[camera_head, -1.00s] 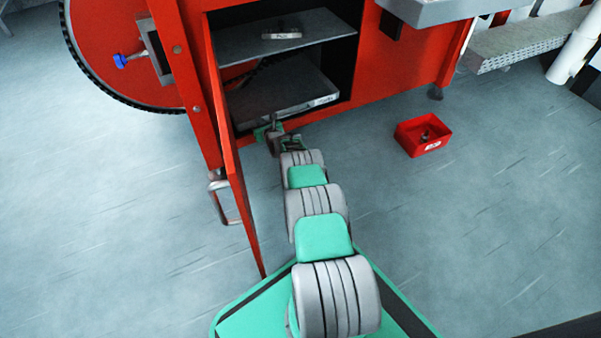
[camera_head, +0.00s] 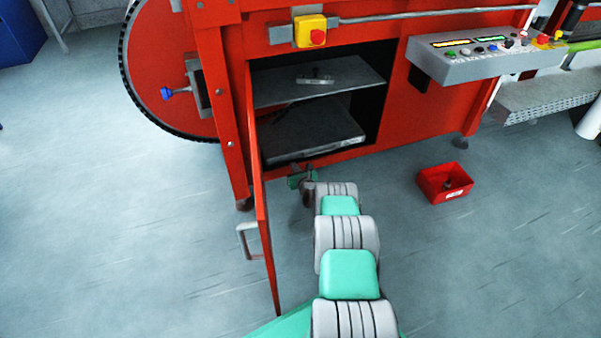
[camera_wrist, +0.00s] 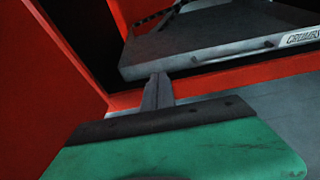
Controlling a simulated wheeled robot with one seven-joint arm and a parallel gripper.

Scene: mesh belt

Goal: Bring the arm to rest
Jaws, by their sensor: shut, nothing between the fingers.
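My gripper (camera_wrist: 158,92) shows in the wrist view with its dark fingers together and nothing between them. It points at the open red cabinet, just short of a grey drawer or tray (camera_wrist: 205,42) with a label reading roughly "CRUMBS". In the head view my arm reaches forward to the cabinet's lower opening; the fingertips are too small and hidden there to make out. The same grey tray (camera_head: 315,138) lies on the cabinet floor.
The cabinet door (camera_head: 264,235) stands open left of my arm, with a grey handle. A shelf (camera_head: 290,87) holds a small labelled piece (camera_head: 316,80). A red bin (camera_head: 440,184) with something dark inside sits on the floor at right. Open floor lies on both sides.

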